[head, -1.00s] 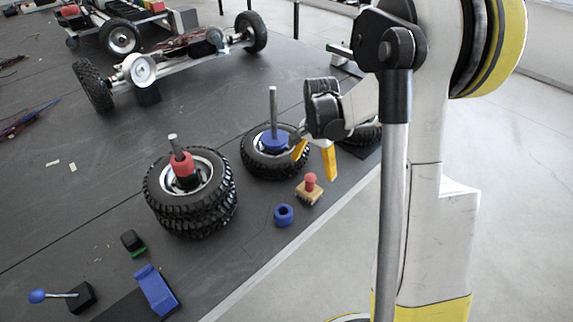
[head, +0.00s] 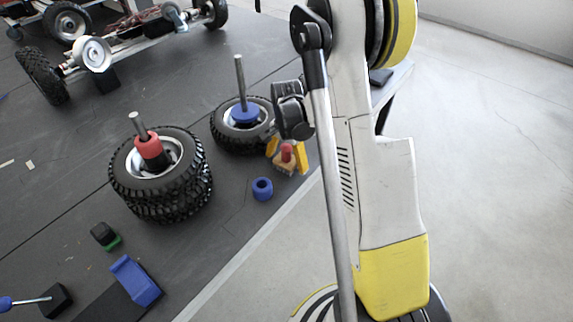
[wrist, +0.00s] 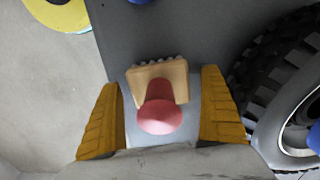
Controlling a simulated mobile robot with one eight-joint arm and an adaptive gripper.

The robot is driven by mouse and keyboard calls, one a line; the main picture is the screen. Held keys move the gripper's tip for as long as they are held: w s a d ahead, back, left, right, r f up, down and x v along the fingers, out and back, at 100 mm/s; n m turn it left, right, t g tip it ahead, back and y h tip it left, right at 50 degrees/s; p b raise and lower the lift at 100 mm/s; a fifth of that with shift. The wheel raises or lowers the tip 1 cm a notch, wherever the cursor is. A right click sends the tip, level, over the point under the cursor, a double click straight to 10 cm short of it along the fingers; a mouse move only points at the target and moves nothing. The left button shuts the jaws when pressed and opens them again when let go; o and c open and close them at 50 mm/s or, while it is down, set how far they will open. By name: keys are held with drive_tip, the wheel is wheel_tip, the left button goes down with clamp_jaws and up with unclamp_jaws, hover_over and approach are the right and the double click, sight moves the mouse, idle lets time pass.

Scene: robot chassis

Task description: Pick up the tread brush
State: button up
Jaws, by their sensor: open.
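The tread brush (head: 286,160) has a tan wooden block and a red knob. It sits near the table's front edge, beside the tyre with the blue hub. My gripper (head: 286,155) is open around it, with a yellow finger on each side. In the wrist view the brush (wrist: 160,95) stands between the open fingers of my gripper (wrist: 160,115), its red knob toward the camera. Gaps show between the brush and both fingers.
A tyre with a blue hub and upright rod (head: 236,137) stands close to the gripper. A blue ring (head: 262,189) lies just in front. A tyre stack with a red collar (head: 165,195) stands to the left. The table edge (head: 240,262) drops to open floor.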

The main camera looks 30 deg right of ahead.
sight(288, 146)
drive_tip(key=c, duration=1.4)
drive_tip(key=shift+r+p, duration=0.35)
drive_tip(key=shift+r, duration=0.15)
drive_tip(key=r, duration=0.1)
drive_tip(key=r+p, duration=0.2)
drive_tip(key=r, duration=0.1)
drive_tip(key=shift+s+d, duration=0.1)
drive_tip(key=shift+d, duration=0.15)
drive_tip(key=s+d+r+p, duration=0.1)
drive_tip(key=d+r, duration=0.1)
drive_tip(key=d, duration=0.1)
drive_tip(key=s+d+r+p, duration=0.1)
drive_tip(key=d+r, duration=0.1)
drive_tip(key=d, duration=0.2)
drive_tip(key=s+d+r+p, duration=0.1)
drive_tip(key=d+r, duration=0.1)
drive_tip(key=d, duration=0.1)
drive_tip(key=shift+s+d, duration=0.25)
drive_tip(key=shift+s, duration=0.15)
